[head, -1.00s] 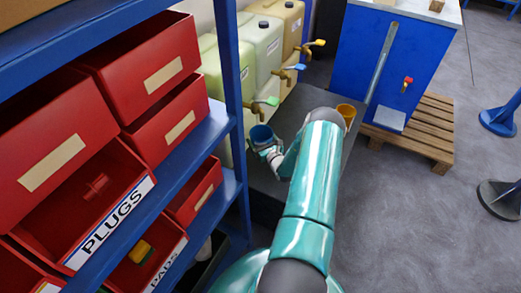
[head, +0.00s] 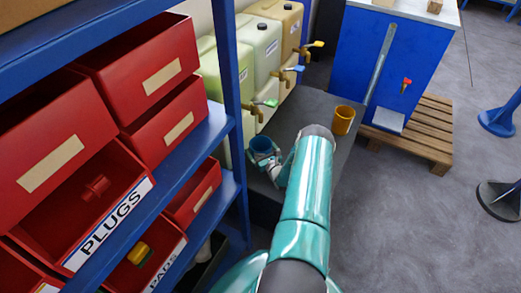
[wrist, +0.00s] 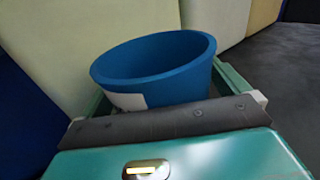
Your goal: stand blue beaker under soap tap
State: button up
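The blue beaker (head: 262,146) is upright and empty-looking in the head view, at the left end of the dark bench. My gripper (head: 272,160) is shut on it; in the wrist view the beaker (wrist: 155,70) sits between the two fingers, with a pale label on its side. Three canisters stand in a row with taps: green-handled (head: 265,103), blue-handled (head: 292,69) and yellow-handled (head: 312,45). The beaker is just below the green-handled tap in the picture. I cannot read which tap is soap, nor tell whether the beaker's base touches the bench.
An orange cup (head: 343,120) stands on the bench (head: 312,103) to the right of my gripper. A blue shelf post (head: 232,90) and red bins (head: 150,60) are close on the left. A blue cabinet (head: 372,60) stands on a pallet behind. Open floor lies at right.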

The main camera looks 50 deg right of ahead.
jog(key=v, duration=1.2)
jog(key=shift+r, duration=0.15)
